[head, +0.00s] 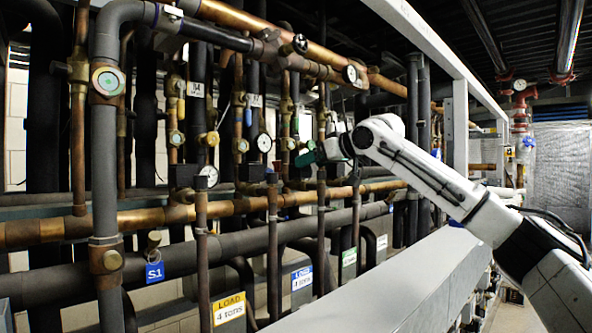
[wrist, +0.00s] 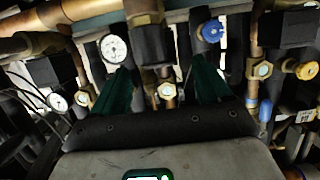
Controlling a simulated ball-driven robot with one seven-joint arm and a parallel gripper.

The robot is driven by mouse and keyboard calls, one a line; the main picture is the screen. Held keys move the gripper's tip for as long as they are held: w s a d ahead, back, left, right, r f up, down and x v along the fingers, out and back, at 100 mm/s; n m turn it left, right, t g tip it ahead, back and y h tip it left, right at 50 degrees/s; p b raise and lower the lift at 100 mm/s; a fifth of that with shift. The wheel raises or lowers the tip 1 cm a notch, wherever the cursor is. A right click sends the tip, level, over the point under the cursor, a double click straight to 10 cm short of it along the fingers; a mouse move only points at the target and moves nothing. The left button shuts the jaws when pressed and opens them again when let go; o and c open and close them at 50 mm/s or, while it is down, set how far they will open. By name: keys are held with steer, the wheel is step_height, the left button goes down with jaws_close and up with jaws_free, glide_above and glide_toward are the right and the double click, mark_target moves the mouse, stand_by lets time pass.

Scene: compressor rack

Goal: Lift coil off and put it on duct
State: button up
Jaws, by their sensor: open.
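My gripper (head: 308,157) is at the end of my white arm, among the pipes in the head view. In the wrist view its two green fingers (wrist: 162,78) stand apart with nothing held between them. A dark block on a brass fitting (wrist: 153,45), which may be the coil, shows beyond the gap between the fingers; I cannot tell how far off it is. Similar dark blocks (head: 183,175) sit on the rack in the head view, so I cannot tell for sure which is the coil. A long grey box with a flat top, apparently the duct (head: 395,280), runs along the front.
Copper pipes (head: 140,220) and dark insulated pipes (head: 60,280) cross the rack. Gauges (wrist: 114,47) and a blue-capped valve (wrist: 211,32) are close around the fingers. A white frame beam (head: 430,40) runs above my arm. The visible duct top is bare.

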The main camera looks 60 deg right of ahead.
steer(key=shift+x, duration=1.05)
steer(key=p+x, duration=0.1)
steer(key=x, duration=0.1)
steer(key=r+p+x, duration=0.1)
steer(key=x, duration=0.1)
steer(key=shift+w+d+f, duration=0.1)
steer(key=shift+w, duration=0.2)
steer(key=shift+w+d+f, duration=0.2)
steer(key=shift+w+f, duration=0.05)
steer(key=shift+w, duration=0.2)
steer(key=shift+c, duration=0.4)
steer(key=c, duration=1.1)
